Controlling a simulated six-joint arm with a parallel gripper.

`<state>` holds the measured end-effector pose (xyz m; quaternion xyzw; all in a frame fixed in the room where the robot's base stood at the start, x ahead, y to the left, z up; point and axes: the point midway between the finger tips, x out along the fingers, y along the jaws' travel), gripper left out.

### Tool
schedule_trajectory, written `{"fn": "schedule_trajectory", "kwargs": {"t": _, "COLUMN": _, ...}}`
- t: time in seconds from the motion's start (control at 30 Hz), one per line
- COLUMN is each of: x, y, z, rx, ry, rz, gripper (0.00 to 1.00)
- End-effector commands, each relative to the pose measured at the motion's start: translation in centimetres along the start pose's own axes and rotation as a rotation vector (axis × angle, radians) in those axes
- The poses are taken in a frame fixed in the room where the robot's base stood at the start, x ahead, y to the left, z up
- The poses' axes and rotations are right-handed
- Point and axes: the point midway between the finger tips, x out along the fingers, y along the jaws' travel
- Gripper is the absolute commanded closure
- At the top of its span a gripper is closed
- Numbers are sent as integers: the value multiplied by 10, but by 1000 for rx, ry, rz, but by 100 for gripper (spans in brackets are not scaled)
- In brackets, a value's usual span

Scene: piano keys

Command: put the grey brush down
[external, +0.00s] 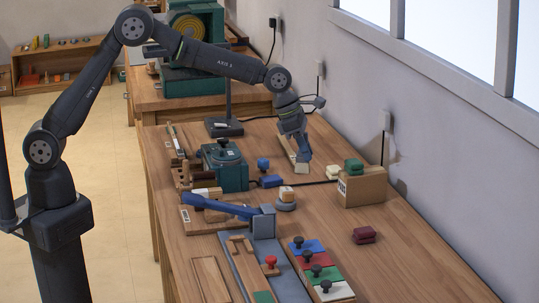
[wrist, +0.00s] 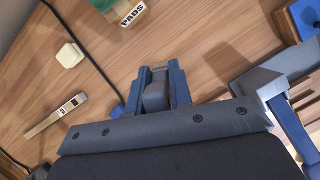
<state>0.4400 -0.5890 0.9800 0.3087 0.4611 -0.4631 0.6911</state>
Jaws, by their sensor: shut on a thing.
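My gripper (external: 303,158) hangs low over the far part of the workbench. In the wrist view its blue-grey fingers (wrist: 160,88) are shut on a dark grey piece (wrist: 155,97), which I take to be the grey brush. Most of it is hidden by the fingers, and its bristles cannot be made out. In the external view the brush cannot be told apart from the dark fingertips. Whether it touches the bench (external: 390,235) is not clear.
A pale wooden strip (wrist: 57,115) lies near the gripper. A blue block (external: 271,181) and black cable lie nearby.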

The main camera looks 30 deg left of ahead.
Motion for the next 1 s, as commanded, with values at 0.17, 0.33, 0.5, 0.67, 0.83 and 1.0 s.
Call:
{"fn": "schedule_trajectory", "kwargs": {"t": 0.17, "x": 20, "y": 33, "z": -4, "rx": -12, "ry": 3, "rz": 4, "gripper": 100}}
{"fn": "schedule_trajectory", "kwargs": {"t": 0.33, "x": 44, "y": 72, "z": -8, "rx": -11, "ry": 3, "rz": 3, "gripper": 100}}
{"fn": "schedule_trajectory", "kwargs": {"t": 0.5, "x": 63, "y": 101, "z": -10, "rx": -8, "ry": 2, "rz": 2, "gripper": 100}}
{"fn": "schedule_trajectory", "kwargs": {"t": 0.67, "x": 70, "y": 113, "z": -10, "rx": -6, "ry": 1, "rz": 2, "gripper": 100}}
{"fn": "schedule_trajectory", "kwargs": {"t": 0.83, "x": 84, "y": 113, "z": -17, "rx": -5, "ry": 3, "rz": 1, "gripper": 100}}
{"fn": "schedule_trajectory", "kwargs": {"t": 1.0, "x": 105, "y": 113, "z": -25, "rx": -6, "ry": 2, "rz": 1, "gripper": 100}}
